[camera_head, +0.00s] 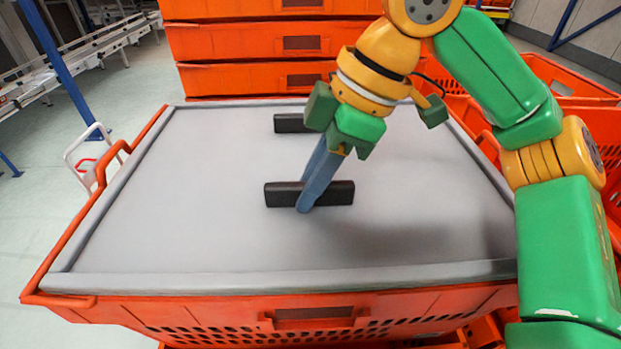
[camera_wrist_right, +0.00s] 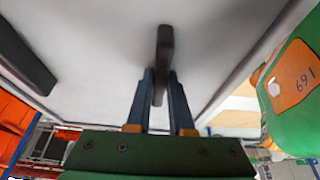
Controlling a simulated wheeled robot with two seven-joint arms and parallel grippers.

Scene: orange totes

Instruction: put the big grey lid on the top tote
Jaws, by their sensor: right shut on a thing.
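The big grey lid (camera_head: 200,180) lies over the top orange tote (camera_head: 220,310), whose rim shows along the lid's left and front edges. I cannot tell whether the lid is fully seated. It has two dark bar handles, a near one (camera_head: 340,193) and a far one (camera_head: 288,123). My right gripper (camera_head: 307,205) comes down from above, its blue fingers shut on the near handle. In the right wrist view the gripper's fingers (camera_wrist_right: 161,78) stand on both sides of that handle (camera_wrist_right: 164,42), and the other handle (camera_wrist_right: 25,60) shows at left. My left gripper is not in view.
A stack of orange totes (camera_head: 245,45) stands right behind the lid. More orange totes (camera_head: 575,85) stand at the right, partly behind my right arm. A white step stool or cart (camera_head: 82,155) stands at the left. Open floor (camera_head: 40,225) lies further left.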

